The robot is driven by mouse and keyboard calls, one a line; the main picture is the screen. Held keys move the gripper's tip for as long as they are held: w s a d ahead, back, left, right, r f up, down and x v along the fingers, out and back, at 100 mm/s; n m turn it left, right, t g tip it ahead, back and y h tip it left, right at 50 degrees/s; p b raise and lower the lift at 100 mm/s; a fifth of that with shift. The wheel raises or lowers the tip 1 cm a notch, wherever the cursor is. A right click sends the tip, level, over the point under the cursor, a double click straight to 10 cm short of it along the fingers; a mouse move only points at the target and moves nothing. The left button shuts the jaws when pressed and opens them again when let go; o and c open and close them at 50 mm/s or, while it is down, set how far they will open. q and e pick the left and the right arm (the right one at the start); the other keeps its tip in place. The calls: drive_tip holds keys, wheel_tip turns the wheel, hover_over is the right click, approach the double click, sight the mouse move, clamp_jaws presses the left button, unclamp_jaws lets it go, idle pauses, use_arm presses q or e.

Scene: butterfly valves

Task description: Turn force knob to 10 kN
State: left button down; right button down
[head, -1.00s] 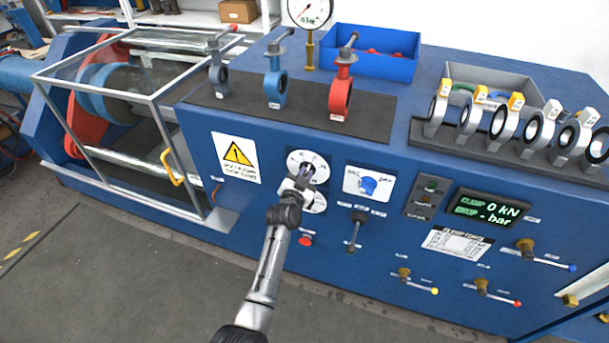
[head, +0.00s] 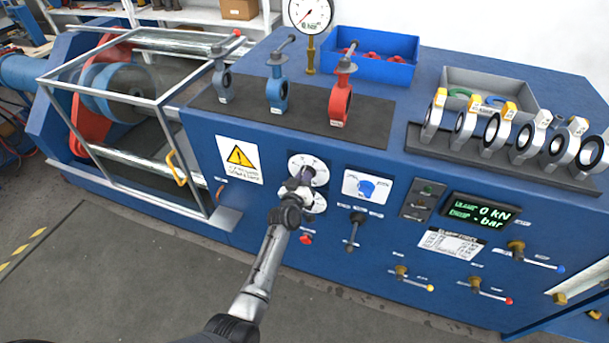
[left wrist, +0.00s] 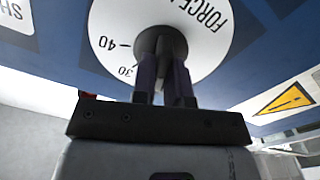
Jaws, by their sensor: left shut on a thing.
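The force knob (left wrist: 160,42) is a dark round knob in the middle of a white dial (left wrist: 112,25) lettered FORCE, with 30 and 40 readable in the left wrist view. In the head view the dial (head: 318,164) is the upper of two white dials on the blue front panel. My left gripper (left wrist: 165,75) is shut on the knob, its two fingers on either side. It also shows in the head view (head: 303,180). The gripper hides the knob's pointer and part of the scale. The green display (head: 483,213) reads 0 kN. My right gripper is not in view.
Below the dials is a red button (head: 306,239), with a black lever (head: 354,230) to its right. A yellow warning sign (head: 239,158) is left of the dials. Butterfly valves, including a red one (head: 340,104), stand on top. A caged machine (head: 125,90) stands left.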

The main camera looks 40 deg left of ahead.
use_arm(q)
drive_tip(key=n, duration=0.4)
drive_tip(key=n+p, duration=0.1)
drive_tip(key=n, duration=0.4)
drive_tip(key=shift+a+f, duration=0.15)
drive_tip(key=shift+n, duration=0.3)
idle(0.3)
drive_tip(key=c, duration=1.1)
unclamp_jaws()
drive_tip(key=shift+c, duration=0.2)
drive_tip(key=shift+s, duration=0.1)
